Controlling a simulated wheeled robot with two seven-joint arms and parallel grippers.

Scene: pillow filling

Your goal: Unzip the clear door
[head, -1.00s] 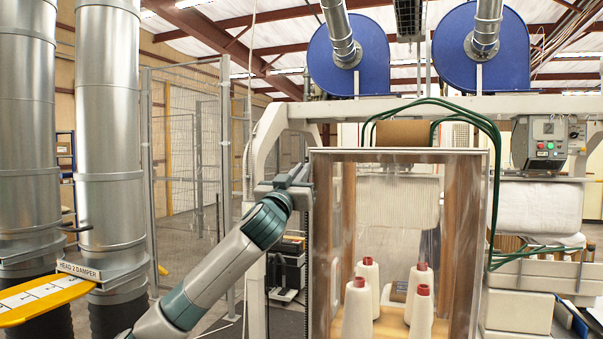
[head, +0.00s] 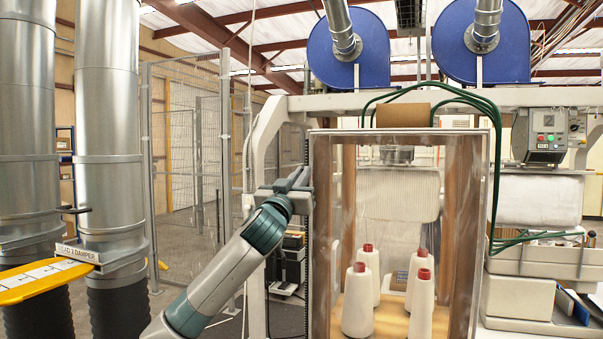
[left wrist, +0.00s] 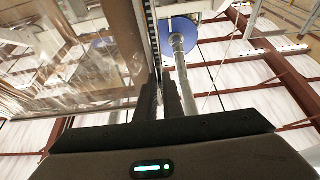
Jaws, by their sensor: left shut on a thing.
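The clear door (head: 388,235) is a see-through sheet in a box-like frame, in the middle of the head view. A dark toothed zipper strip (head: 306,150) runs upright along its left edge. My left gripper (head: 300,180) is at that edge, a little below the door's top corner. In the left wrist view the zipper strip (left wrist: 153,35) leads down to the fingertips of my left gripper (left wrist: 162,85), with the clear door (left wrist: 70,55) to the left. The fingers are shut on the zipper pull, which they hide. My right gripper is not in view.
Several white cones with red tops (head: 358,300) stand behind the clear door. A yellow damper handle (head: 45,280) juts out beside metal ducts (head: 110,150) at left. Green hoses (head: 495,180) hang at the door's right. A wire fence (head: 190,150) stands behind my left arm.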

